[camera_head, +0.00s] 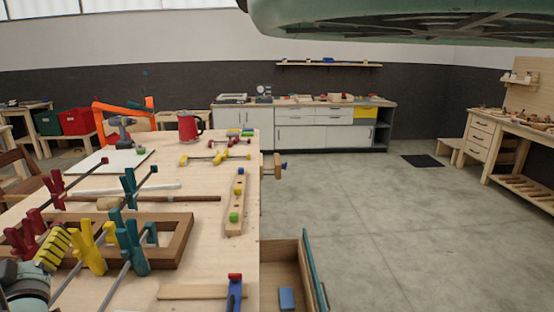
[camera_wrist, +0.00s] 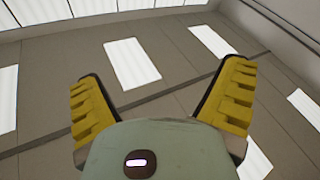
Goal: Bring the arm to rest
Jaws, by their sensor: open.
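My gripper (camera_wrist: 161,72) is open and empty in the wrist view. Its two yellow ribbed fingers stand wide apart, with only the grey ceiling and its bright panels behind them. In the head view a yellow ribbed finger of my gripper (camera_head: 53,248) and part of its grey-green body show at the lower left corner, in front of the workbench (camera_head: 215,270). From the wrist view the gripper points up. The rest of the arm is mostly out of the picture.
An open drawer (camera_head: 283,277) juts out at the bench's right side. The concrete floor (camera_head: 390,215) to the right is clear.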

